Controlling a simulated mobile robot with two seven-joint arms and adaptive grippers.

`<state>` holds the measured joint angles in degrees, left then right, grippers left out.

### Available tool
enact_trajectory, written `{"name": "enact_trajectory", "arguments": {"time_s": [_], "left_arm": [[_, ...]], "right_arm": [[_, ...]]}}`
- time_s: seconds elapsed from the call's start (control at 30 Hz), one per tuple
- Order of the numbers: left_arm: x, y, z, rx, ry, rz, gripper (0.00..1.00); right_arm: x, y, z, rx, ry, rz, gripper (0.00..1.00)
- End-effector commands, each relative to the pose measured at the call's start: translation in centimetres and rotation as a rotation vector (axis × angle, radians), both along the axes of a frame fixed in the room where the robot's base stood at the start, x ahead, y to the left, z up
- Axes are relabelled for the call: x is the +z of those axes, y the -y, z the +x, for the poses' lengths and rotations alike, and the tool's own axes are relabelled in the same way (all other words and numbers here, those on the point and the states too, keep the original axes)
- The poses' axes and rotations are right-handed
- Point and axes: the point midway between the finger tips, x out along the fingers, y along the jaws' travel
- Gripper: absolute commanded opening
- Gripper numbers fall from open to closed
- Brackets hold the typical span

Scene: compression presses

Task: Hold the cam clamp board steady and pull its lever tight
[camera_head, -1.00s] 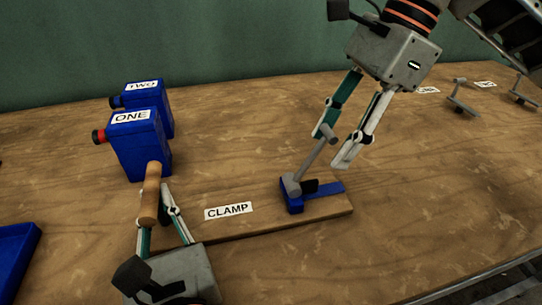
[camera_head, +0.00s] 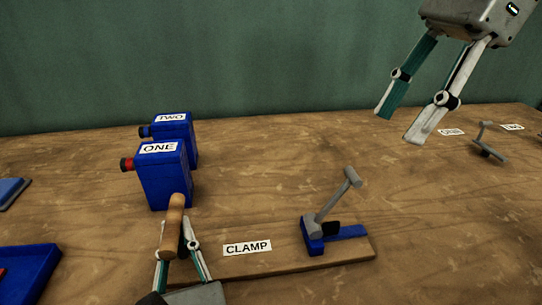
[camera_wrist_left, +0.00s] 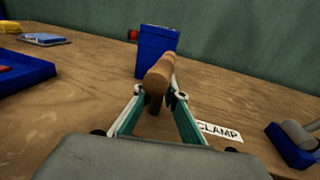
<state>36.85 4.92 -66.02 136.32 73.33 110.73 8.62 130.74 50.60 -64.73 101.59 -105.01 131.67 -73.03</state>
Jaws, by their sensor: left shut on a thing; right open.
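The clamp board (camera_head: 300,262) lies on the table with a "CLAMP" label (camera_head: 247,248) on it. Its wooden handle (camera_head: 173,225) stands at the left end. My left gripper (camera_head: 180,246) is shut on this handle; the left wrist view shows the handle (camera_wrist_left: 160,75) between the fingers (camera_wrist_left: 158,103). The cam clamp (camera_head: 318,232) with its blue base is on the right end of the board. Its grey lever (camera_head: 336,198) is tilted up and to the right, with a crossbar on top. My right gripper (camera_head: 396,125) is open and empty, above and right of the lever, apart from it.
Blue boxes "ONE" (camera_head: 164,180) and "TWO" (camera_head: 174,123) with side knobs stand behind the handle. A blue tray (camera_head: 42,262) is at the left front. Another lever device (camera_head: 486,140) stands at the back right. The table right of the board is clear.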

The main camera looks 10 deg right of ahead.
Motion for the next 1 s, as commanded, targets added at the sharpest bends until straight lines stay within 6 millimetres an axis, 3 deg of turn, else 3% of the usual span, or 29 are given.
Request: {"name": "enact_trajectory", "arguments": {"time_s": [0.17,0.2,0.27,0.67,1.0], "left_arm": [[0.0,0.0,0.0,0.000,0.000,0.000,0.00],[0.0,0.0,0.0,0.000,0.000,0.000,0.19],[0.0,0.0,0.0,0.000,0.000,0.000,0.31],[0.0,0.1,-0.3,-0.001,-0.001,-0.001,0.31],[-0.2,1.0,-4.6,-0.002,-0.005,-0.003,0.31]], "right_arm": [[0.0,0.0,0.0,0.000,0.000,0.000,0.43],[0.0,0.0,0.0,0.000,0.000,0.000,0.43],[0.0,0.0,0.0,0.000,0.000,0.000,0.43],[0.0,0.0,0.0,0.000,0.000,0.000,0.43],[0.0,0.0,0.0,0.000,0.000,0.000,0.43]]}}
